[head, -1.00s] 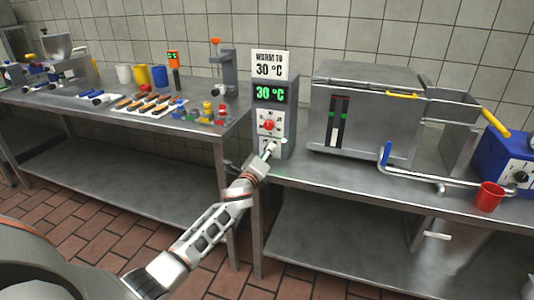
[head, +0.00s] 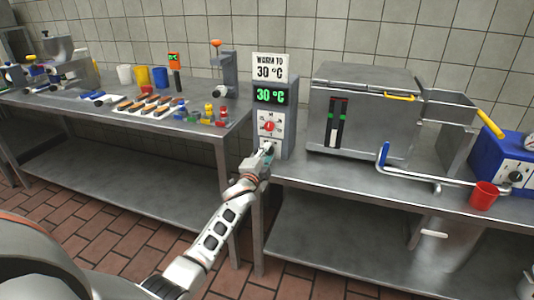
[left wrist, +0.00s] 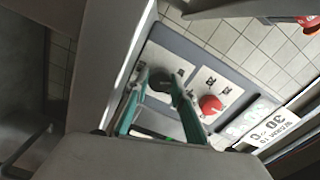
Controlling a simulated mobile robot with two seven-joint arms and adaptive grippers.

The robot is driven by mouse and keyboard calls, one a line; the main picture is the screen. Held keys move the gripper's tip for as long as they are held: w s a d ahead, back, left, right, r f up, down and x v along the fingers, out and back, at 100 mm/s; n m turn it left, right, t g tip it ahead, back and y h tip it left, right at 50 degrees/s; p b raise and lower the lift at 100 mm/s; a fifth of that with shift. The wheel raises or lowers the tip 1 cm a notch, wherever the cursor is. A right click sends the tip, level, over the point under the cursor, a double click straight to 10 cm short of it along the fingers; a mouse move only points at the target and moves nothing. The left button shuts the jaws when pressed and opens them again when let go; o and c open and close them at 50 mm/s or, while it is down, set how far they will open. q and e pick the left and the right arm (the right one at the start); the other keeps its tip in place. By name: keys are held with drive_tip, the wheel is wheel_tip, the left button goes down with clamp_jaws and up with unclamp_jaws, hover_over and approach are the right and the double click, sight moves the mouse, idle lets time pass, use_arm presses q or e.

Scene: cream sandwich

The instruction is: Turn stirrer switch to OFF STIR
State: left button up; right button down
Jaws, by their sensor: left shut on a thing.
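The grey control box (head: 288,125) stands at the left end of the right-hand bench, with a lit green 30 °C display (head: 270,96). It has a red knob (head: 268,126) on an upper white plate. Below it, the dark stirrer switch knob (left wrist: 162,77) sits on a second white plate; its labels are too blurred to read. My left gripper (head: 267,150) is at this lower plate. In the left wrist view its green fingers (left wrist: 158,92) are shut on the dark knob, one on each side. The red knob (left wrist: 210,104) is beside them, untouched. My right gripper is not in view.
A steel tank (head: 365,105) with a yellow handle stands right of the box. The left bench (head: 60,108) holds moulds, cups and small coloured items.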

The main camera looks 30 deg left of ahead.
use_arm(q)
drive_tip(key=shift+d+n, duration=0.1)
drive_tip(key=shift+n, duration=0.5)
drive_tip(key=o, duration=1.1)
drive_tip(key=v, duration=0.6)
drive_tip(key=shift+s, duration=0.1)
drive_tip(key=shift+v, duration=0.9)
